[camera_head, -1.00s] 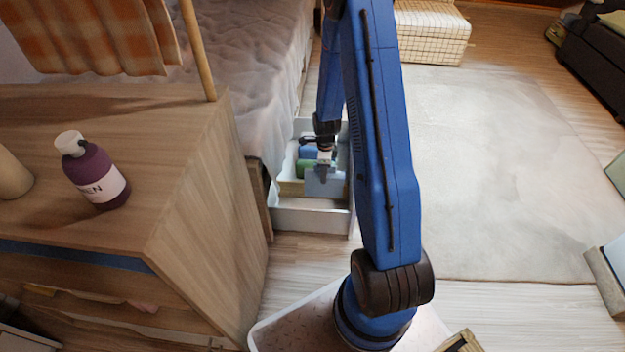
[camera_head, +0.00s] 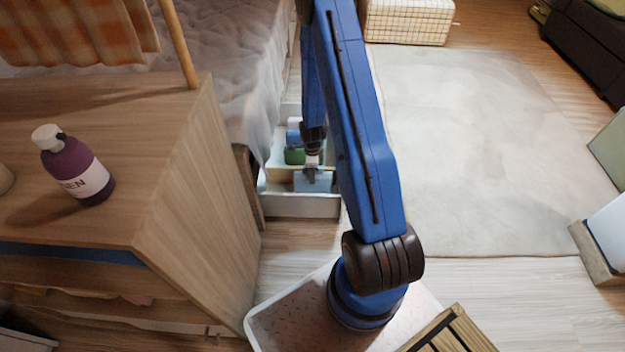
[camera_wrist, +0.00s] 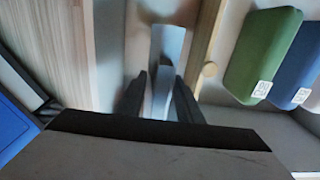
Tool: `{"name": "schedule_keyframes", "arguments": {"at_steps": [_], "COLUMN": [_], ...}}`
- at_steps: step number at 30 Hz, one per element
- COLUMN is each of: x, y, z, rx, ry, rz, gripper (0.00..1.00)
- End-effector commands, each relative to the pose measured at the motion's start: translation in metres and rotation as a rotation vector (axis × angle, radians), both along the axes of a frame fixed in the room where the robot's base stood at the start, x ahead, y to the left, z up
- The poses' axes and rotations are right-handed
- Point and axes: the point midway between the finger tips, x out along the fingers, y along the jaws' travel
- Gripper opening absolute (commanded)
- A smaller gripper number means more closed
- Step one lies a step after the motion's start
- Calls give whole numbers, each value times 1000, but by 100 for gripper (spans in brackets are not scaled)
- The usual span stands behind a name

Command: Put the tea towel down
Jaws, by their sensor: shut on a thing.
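The tea towel (camera_head: 313,182) is a pale blue-grey folded piece. My gripper (camera_head: 312,166) is shut on it, over the front part of the open white drawer (camera_head: 300,206) beneath the bed. In the wrist view the towel (camera_wrist: 168,45) hangs between the two dark fingers of my gripper (camera_wrist: 160,88). It is on the near side of the wooden divider (camera_wrist: 204,45). I cannot tell whether it touches the drawer floor.
A green folded item (camera_wrist: 262,55) and a blue one (camera_wrist: 296,65), both with white labels, lie beyond the divider. A wooden cabinet (camera_head: 190,190) with a purple bottle (camera_head: 80,170) stands left. The pale rug (camera_head: 480,150) at right is clear.

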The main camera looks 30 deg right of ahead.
Motion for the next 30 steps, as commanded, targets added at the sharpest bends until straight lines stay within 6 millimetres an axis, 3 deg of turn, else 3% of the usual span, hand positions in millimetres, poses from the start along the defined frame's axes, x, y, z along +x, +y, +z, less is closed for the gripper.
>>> {"name": "schedule_keyframes", "arguments": {"at_steps": [9, 21, 22, 24, 30], "x": [-1, -1, -1, -1, -1], "y": [0, 0, 0, 0, 0], "z": [-35, -39, -39, -39, -39], "rx": [1, 1, 1, 1, 1], "ry": [1, 1, 1, 1, 1], "rz": [0, 0, 0, 0, 0], "gripper": [10, 10, 37, 51, 51]}}
